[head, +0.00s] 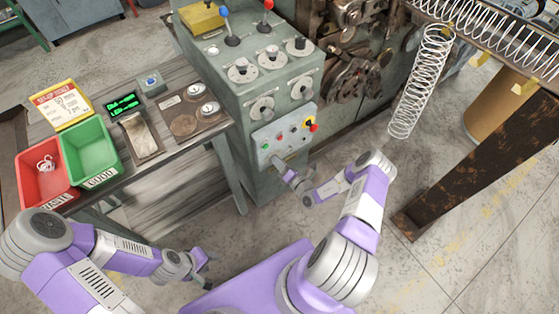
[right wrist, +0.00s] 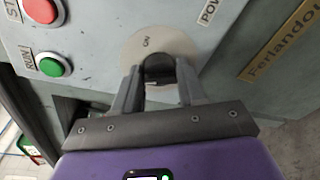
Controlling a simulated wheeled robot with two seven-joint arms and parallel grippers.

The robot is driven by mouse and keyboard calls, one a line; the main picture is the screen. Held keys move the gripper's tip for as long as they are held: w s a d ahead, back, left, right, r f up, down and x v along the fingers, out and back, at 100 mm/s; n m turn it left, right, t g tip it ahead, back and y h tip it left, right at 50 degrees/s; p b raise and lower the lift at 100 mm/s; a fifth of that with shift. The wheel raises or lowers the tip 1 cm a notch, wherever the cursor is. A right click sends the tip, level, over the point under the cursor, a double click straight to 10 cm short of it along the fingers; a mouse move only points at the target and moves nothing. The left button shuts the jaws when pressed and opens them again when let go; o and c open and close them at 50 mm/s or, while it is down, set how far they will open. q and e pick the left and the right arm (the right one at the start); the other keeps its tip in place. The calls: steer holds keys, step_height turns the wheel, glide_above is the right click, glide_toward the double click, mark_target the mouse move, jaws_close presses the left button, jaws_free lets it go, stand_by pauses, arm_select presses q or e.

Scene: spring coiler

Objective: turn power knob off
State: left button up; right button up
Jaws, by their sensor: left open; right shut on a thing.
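My right gripper (right wrist: 157,84) is shut on the knob, one finger on each side. In the head view my right gripper (head: 281,166) is at the lower edge of the grey control panel (head: 262,134) and hides the knob. My left gripper (head: 206,262) is open and empty over the floor, away from the panel.
A green run button (right wrist: 53,66) and a red stop button (right wrist: 43,9) are close to the knob. A bench with a red bin (head: 45,196) and a green bin (head: 88,150) stands at left. A large spring (head: 420,82) hangs at right.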

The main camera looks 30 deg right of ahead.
steer(key=n, duration=0.1)
steer(key=n+p, duration=0.1)
steer(key=n, duration=0.1)
steer(key=n+p, duration=0.1)
steer(key=shift+w+r+h, duration=0.1)
steer(key=shift+r+h, duration=0.15)
steer(key=shift+h, duration=0.05)
steer(key=shift+n+p, duration=0.3)
steer(key=shift+a, duration=0.1)
steer(key=o, duration=1)
steer(key=shift+f, duration=0.1)
steer(key=s, duration=0.2)
steer(key=s+p, duration=0.1)
steer(key=s, duration=0.2)
steer(key=s+r, duration=0.1)
steer(key=s, duration=0.1)
steer(key=shift+s+d, duration=0.3)
